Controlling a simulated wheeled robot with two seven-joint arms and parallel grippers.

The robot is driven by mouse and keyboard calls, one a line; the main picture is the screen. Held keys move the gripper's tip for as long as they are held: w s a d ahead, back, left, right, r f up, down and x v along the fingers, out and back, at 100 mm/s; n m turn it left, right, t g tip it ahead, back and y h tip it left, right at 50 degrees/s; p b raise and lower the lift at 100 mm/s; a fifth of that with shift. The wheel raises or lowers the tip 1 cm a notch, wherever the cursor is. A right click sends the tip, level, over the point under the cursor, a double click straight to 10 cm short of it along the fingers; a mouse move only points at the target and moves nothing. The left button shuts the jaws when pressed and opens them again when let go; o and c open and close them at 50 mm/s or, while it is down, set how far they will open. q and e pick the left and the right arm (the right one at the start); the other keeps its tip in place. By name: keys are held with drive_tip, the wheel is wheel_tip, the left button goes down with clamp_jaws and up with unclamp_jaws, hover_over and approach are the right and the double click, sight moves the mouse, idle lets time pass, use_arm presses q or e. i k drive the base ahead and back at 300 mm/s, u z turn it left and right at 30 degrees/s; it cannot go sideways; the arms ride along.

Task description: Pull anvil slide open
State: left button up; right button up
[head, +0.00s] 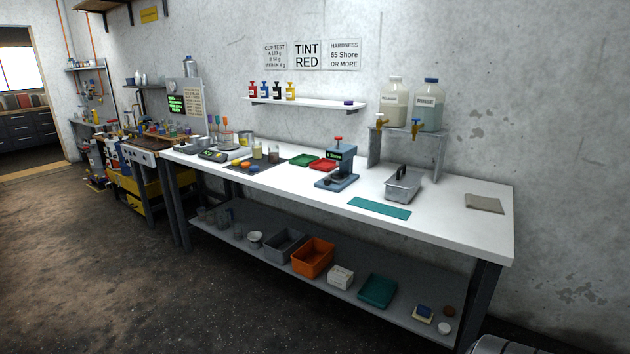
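A blue-grey bench tester (342,160) with a red top knob and a small green display stands on the white workbench (460,225). Its flat base (332,182) sticks out toward the front left of the bench. The anvil slide is too small to make out apart from this base, and I cannot tell whether it is in or out. Neither of my grippers is in view.
Green (302,160) and red (323,164) trays lie behind left. A lower shelf (350,299) holds bins. Floor in front is clear.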

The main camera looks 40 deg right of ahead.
sight(337, 178)
drive_tip(key=z, duration=0.05)
drive_tip(key=i, duration=1.35)
drive_tip(key=z, duration=0.45)
drive_tip(key=i, duration=1.15)
drive_tip(key=z, duration=1.65)
drive_tip(key=i, duration=0.85)
drive_tip(key=z, duration=0.95)
